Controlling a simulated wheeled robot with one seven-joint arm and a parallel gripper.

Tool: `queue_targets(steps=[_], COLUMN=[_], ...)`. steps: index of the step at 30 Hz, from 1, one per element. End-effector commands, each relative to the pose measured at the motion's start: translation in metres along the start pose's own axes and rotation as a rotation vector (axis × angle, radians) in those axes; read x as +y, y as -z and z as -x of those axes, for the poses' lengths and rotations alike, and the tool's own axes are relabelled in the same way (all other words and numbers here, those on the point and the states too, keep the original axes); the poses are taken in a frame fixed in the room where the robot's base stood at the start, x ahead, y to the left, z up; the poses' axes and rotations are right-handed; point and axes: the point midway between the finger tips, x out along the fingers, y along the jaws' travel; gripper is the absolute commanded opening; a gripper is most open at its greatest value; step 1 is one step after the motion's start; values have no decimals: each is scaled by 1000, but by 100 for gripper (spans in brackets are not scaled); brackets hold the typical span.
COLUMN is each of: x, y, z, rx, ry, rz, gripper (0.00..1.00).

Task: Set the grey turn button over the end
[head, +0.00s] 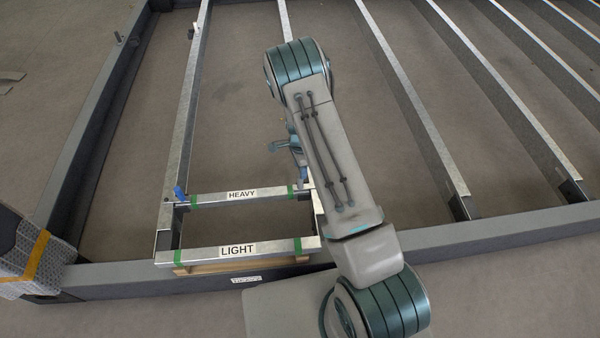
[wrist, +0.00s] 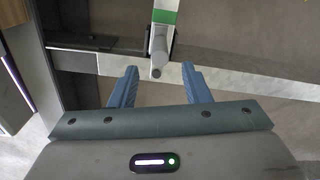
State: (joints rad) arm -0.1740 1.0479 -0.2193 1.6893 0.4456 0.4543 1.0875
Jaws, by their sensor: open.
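The grey turn button (wrist: 157,48) shows in the wrist view as a short grey bar with a round end, below a green band (wrist: 165,17). It lies between and slightly ahead of my gripper's blue fingers (wrist: 160,70), with gaps on both sides. My gripper (head: 286,149) is open and empty. In the head view my arm covers the area right of the rails, and I cannot make out the grey button there. A rail marked HEAVY (head: 240,195) and a nearer rail marked LIGHT (head: 238,250) have green bands near their ends.
Long metal beams (head: 420,125) run away from me at the right. A dark grey frame edge (head: 480,234) crosses the front. A grey box with an orange strap (head: 38,254) stands at the left.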

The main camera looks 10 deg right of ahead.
Motion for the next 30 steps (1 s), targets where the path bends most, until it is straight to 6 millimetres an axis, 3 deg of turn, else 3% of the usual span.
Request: queue_targets(steps=[1, 3, 9, 27, 30], x=[-1, -1, 0, 0, 0], y=[0, 0, 0, 0, -1], z=[16, 29, 51, 54, 65], rx=[1, 1, 1, 0, -3], ry=[2, 3, 1, 0, 4], rz=[1, 0, 0, 0, 9], gripper=[43, 43, 43, 43, 43])
